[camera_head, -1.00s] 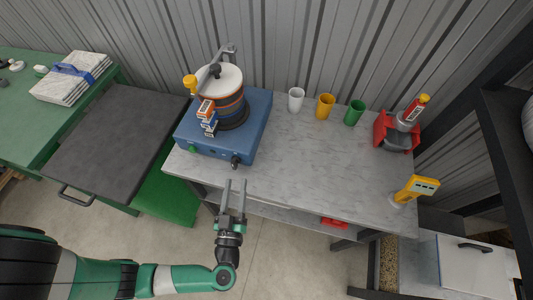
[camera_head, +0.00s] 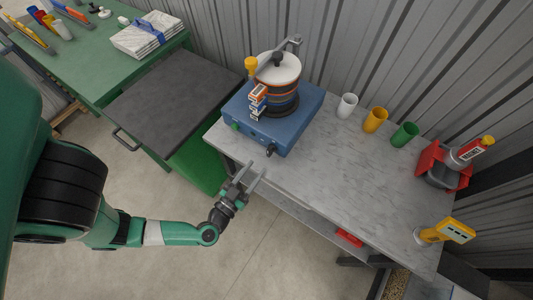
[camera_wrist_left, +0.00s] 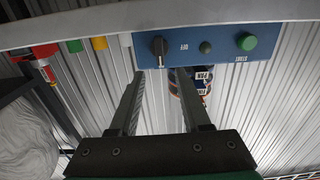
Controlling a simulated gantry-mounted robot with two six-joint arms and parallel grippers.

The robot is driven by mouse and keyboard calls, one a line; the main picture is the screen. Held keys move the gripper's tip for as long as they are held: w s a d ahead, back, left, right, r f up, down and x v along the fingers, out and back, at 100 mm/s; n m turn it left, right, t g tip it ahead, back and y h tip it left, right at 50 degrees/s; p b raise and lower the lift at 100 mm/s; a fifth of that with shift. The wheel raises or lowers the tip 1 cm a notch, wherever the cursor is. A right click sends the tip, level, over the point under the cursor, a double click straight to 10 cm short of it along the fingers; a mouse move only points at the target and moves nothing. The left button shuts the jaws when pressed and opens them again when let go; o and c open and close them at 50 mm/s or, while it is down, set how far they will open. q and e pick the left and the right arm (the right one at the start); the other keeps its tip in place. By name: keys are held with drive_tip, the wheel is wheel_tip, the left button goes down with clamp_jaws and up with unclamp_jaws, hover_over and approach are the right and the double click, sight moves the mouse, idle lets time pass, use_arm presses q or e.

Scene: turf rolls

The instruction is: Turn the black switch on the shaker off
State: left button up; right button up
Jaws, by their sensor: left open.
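The shaker (camera_head: 308,104) is a blue box on the grey table, with a stack of sieves on top. Its black switch (camera_head: 270,149) sits on the front panel, near the right corner in the head view. In the left wrist view the black switch (camera_wrist_left: 158,47) is beside an "OFF" label, with its handle roughly vertical in the picture. A green start button (camera_wrist_left: 246,42) is farther right on that panel. My left gripper (camera_head: 256,168) is open and empty, just in front of the panel. In the left wrist view its fingers (camera_wrist_left: 162,72) point toward the switch, apart from it. My right gripper is not in view.
The grey table (camera_head: 335,175) holds white, yellow and green cups (camera_head: 375,120), a red-based device (camera_head: 444,166) and a yellow handheld meter (camera_head: 446,231). A green bench (camera_head: 85,65) stands left. The floor before the table is open.

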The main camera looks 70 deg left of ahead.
sight(268, 152)
use_arm(q)
drive_tip(key=b+x, duration=0.1)
drive_tip(key=x, duration=0.6)
drive_tip(key=shift+w+a+b, duration=0.25)
drive_tip(key=shift+w+b, duration=0.05)
drive_tip(key=shift+b, duration=0.1)
clamp_jaws()
